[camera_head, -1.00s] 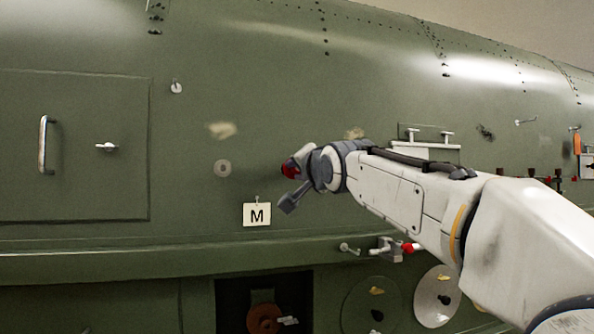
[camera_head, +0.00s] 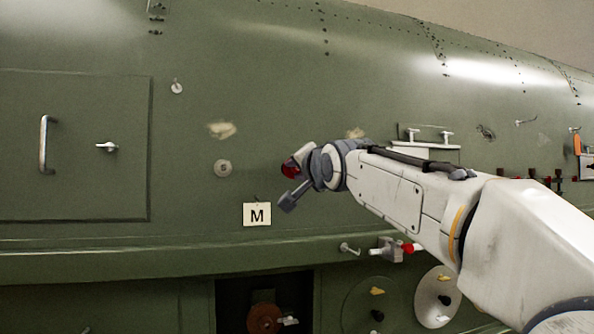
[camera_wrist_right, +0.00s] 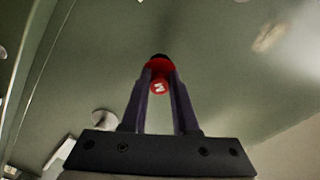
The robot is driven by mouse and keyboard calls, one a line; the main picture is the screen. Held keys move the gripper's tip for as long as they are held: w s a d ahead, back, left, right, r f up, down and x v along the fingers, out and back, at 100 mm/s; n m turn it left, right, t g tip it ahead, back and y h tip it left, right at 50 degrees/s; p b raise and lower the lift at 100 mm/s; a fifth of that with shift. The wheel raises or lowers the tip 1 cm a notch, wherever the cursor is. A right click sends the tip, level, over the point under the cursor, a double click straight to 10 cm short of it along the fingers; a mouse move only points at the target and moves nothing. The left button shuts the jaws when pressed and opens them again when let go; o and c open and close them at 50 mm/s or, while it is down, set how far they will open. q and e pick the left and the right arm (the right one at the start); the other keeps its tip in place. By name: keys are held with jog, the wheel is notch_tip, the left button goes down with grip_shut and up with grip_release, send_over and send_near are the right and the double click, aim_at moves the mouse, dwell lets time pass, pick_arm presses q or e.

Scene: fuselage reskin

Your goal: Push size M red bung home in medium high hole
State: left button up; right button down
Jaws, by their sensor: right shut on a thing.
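The size M red bung (camera_head: 290,167) is in my right gripper (camera_head: 292,180), at the middle of the head view. In the right wrist view the red bung (camera_wrist_right: 159,75) sits between the two fingertips of the gripper (camera_wrist_right: 160,84), with a white mark on its end and a dark far tip. The right gripper is shut on it. A round grey ring with a hole (camera_head: 222,168) is in the green skin to the left of the bung, above the M card (camera_head: 257,214). The bung is apart from that ring. My left gripper is in neither view.
A hatch (camera_head: 75,180) with a handle (camera_head: 45,145) and latch is at left. A ledge (camera_head: 150,262) runs below the M card. A small clamp with a red tip (camera_head: 407,248) sits on the ledge under my right arm. A rack with several red items (camera_head: 545,176) is at right.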

aim_at(292, 175)
jog(key=shift+p+x, duration=0.95)
jog(key=shift+x, duration=0.8)
jog(key=c, duration=0.6)
grip_release()
jog(key=shift+s, duration=0.1)
jog(key=shift+b+v, duration=0.9)
jog(key=shift+v, duration=0.1)
jog(key=b+v, duration=0.1)
jog(key=v, duration=0.1)
jog(key=shift+s+d+b, duration=0.15)
jog(key=shift+s+b, duration=0.15)
jog(key=shift+s, duration=0.05)
